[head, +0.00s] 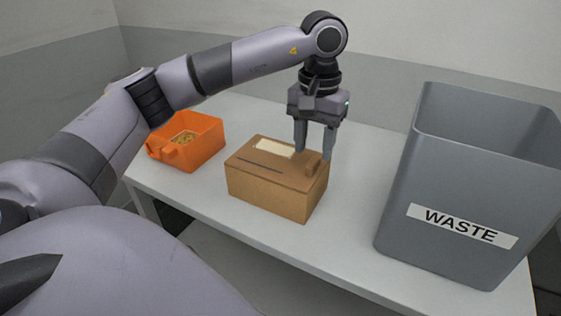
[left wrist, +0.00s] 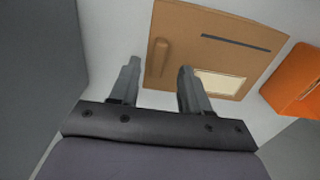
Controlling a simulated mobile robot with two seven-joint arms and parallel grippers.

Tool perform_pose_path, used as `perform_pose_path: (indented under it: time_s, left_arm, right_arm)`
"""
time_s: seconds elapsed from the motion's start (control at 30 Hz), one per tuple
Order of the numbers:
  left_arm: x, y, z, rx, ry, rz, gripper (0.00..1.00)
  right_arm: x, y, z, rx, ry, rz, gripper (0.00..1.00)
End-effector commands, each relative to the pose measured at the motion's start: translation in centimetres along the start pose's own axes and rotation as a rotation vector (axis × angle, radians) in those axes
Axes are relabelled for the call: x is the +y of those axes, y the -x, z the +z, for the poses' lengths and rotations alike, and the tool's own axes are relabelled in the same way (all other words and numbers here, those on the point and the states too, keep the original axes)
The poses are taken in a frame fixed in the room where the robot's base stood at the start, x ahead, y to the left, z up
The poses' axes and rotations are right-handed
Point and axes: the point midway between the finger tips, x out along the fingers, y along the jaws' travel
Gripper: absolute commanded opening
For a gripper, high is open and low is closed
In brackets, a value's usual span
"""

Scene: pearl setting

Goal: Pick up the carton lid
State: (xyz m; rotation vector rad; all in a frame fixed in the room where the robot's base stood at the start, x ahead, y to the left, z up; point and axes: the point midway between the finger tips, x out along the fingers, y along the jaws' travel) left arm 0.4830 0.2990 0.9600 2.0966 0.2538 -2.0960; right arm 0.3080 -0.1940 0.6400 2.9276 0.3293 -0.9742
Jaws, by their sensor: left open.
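A brown carton (head: 270,194) stands on the table with its lid (head: 262,167) on top. The lid has a raised handle bar (head: 314,163) near its right end, a dark slot and a cream label. My left gripper (head: 314,156) is open above the right end of the lid, fingers pointing down, close to the handle bar. In the left wrist view the fingers (left wrist: 157,82) are apart with nothing between them; the lid (left wrist: 196,50) lies beyond, and its handle bar (left wrist: 158,57) shows between the fingertips. My right gripper is not in view.
An orange bin (head: 198,150) with small contents stands left of the carton. A tall grey bin marked WASTE (head: 410,180) stands to the right. The white table (head: 345,215) is bare between the carton and the waste bin. A wall is behind.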

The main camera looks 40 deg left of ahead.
Motion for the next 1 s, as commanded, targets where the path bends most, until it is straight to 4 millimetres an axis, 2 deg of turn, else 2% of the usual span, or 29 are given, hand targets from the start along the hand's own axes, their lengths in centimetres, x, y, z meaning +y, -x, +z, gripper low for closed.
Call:
perform_pose_path:
  time_s: [0.1, 0.2, 0.47, 0.6, 1.0]
  left_arm:
    - [0.1, -1.9, 0.0, -0.003, 0.0, 0.0, 0.47]
    - [0.1, -2.6, 0.0, -0.001, -0.001, 0.001, 0.47]
    - [0.1, -2.8, 0.0, 0.0, 0.0, 0.002, 0.47]
    - [0.1, -2.8, 0.0, 0.0, 0.0, 0.003, 0.01]
    - [0.2, -2.5, 0.0, 0.001, 0.0, 0.003, 0.0]
  right_arm:
    - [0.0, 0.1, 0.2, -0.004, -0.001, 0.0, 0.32]
    - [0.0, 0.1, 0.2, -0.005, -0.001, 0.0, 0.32]
    - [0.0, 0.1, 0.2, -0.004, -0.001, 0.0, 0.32]
    - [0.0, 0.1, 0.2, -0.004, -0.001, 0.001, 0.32]
    - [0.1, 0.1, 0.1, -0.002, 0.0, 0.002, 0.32]
